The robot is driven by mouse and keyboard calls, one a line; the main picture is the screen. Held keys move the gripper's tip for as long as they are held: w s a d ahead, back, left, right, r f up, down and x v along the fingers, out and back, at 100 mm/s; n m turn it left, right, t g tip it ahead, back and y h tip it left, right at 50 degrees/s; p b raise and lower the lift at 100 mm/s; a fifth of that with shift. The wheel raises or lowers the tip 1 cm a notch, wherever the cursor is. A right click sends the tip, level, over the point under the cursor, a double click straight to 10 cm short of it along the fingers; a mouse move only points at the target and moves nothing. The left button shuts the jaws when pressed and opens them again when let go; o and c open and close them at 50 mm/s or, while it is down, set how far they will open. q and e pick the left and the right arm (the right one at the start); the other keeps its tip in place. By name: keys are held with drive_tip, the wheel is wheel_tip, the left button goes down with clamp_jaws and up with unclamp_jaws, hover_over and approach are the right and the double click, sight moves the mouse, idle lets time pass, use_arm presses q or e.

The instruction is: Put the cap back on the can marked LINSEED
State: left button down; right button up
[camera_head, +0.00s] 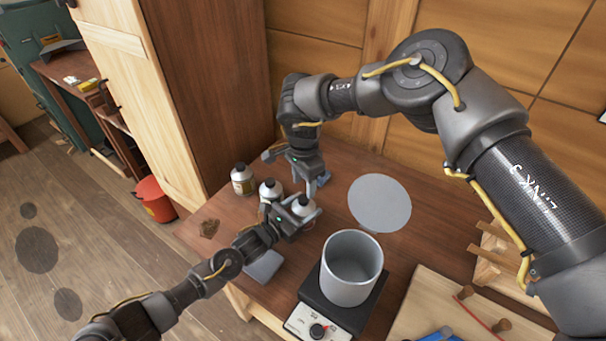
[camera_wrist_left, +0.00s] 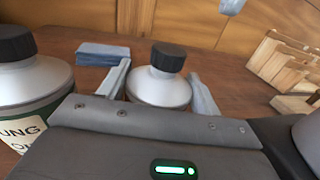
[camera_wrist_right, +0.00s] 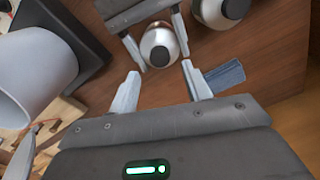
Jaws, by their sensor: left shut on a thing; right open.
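My left gripper (camera_head: 297,208) is shut on a silver can (camera_wrist_left: 160,88) standing on the bench. A black cap (camera_wrist_left: 168,57) sits upright on its neck; whether it is screwed tight I cannot tell. The held can's label is hidden, so I cannot read LINSEED. My right gripper (camera_wrist_right: 160,72) is open and empty, close to the held can, whose capped top (camera_wrist_right: 159,57) shows just beyond its fingertips. A second capped can (camera_wrist_left: 20,80), with label letters "UNG", stands to the left. A third can (camera_head: 242,180) stands farther left.
A grey pot (camera_head: 351,268) stands on a hotplate (camera_head: 318,327) in front of the cans. A flat grey disc (camera_head: 380,203) lies to the right. A folded blue cloth (camera_wrist_left: 100,53) lies behind the held can, and a grey-blue pad (camera_head: 263,266) lies near the front edge.

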sight(304, 198)
drive_tip(key=shift+f, duration=2.55)
